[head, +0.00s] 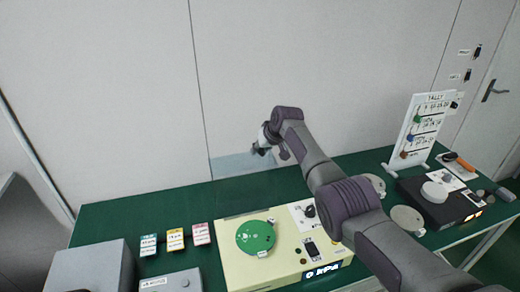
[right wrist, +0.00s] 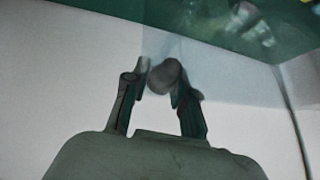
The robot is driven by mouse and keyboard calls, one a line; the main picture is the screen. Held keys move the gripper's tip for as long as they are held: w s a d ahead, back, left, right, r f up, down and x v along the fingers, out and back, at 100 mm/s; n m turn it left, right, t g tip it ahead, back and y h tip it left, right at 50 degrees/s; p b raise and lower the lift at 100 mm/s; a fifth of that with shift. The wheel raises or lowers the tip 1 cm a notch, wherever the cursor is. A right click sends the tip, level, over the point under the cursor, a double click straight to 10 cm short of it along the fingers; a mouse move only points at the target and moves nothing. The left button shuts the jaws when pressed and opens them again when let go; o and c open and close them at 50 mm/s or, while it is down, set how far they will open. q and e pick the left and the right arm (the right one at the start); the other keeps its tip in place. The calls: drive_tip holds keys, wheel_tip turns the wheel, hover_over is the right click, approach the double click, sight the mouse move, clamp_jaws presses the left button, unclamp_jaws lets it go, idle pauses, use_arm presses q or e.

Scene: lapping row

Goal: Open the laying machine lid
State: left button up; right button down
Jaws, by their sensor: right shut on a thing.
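The cream machine (head: 235,268) stands on the green table with a green disc (head: 256,236) on its top and a lit label at its front. A clear, faintly grey lid panel (head: 228,167) stands raised behind the machine's rear edge, against the wall in the picture. My right gripper (head: 262,146) is at the panel's upper part. In the right wrist view its fingers (right wrist: 160,88) are shut on a dark round knob (right wrist: 166,75), with the pale see-through panel behind it. My right forearm hides part of the machine's right side. My left gripper is not in view.
Cyan, yellow and pink cards (head: 175,239) lie left of the machine, near grey boxes (head: 90,268). To the right are a black machine (head: 450,212), round plates (head: 407,217) and an upright tally board (head: 421,128). The wall is close behind the table.

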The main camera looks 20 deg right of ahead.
drive_tip(key=shift+s+f, duration=0.1)
drive_tip(key=shift+f, duration=0.1)
drive_tip(key=c, duration=0.9)
unclamp_jaws()
drive_tip(key=shift+f, duration=0.1)
drive_tip(key=shift+s+d+r, duration=0.15)
drive_tip(key=shift+r, duration=0.5)
drive_tip(key=v, duration=1)
drive_tip(key=shift+s+d+r, duration=0.1)
drive_tip(key=shift+s+r, duration=0.15)
drive_tip(key=shift+r, duration=0.05)
